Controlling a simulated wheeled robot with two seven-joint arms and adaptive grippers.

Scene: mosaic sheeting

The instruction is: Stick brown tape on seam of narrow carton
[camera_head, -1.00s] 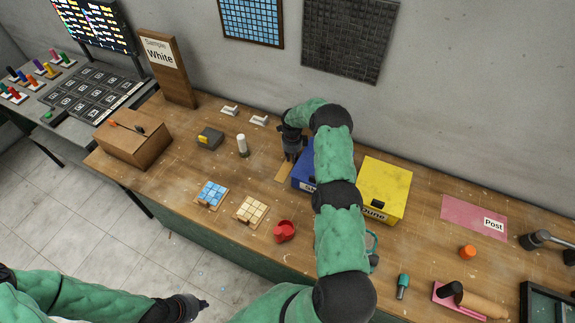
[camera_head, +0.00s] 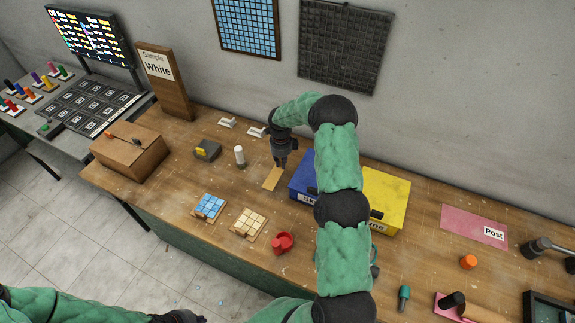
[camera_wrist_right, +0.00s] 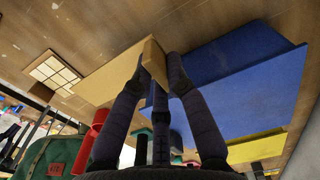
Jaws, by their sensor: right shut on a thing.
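A flat tan-brown strip (camera_head: 271,178), which looks like the brown tape, hangs from my right gripper (camera_head: 281,163). In the right wrist view the fingers (camera_wrist_right: 154,68) are shut on its end, and the tan sheet (camera_wrist_right: 105,75) sticks out to the left. It is close above the table; the exact gap cannot be told. A brown cardboard carton (camera_head: 128,155) stands at the table's left end, apart from the gripper, with small orange and dark items on top. Its seam is not clear. My left gripper (camera_head: 190,317) is cut off by the bottom edge; its jaws do not show.
A blue box (camera_head: 304,173) is right beside the right gripper, with a yellow box (camera_head: 390,190) beyond it. A white cylinder (camera_head: 239,155), a grey-yellow block (camera_head: 207,149) and white holders (camera_head: 257,131) lie between gripper and carton. Tile sets (camera_head: 208,207) and a red cup (camera_head: 282,243) are nearer.

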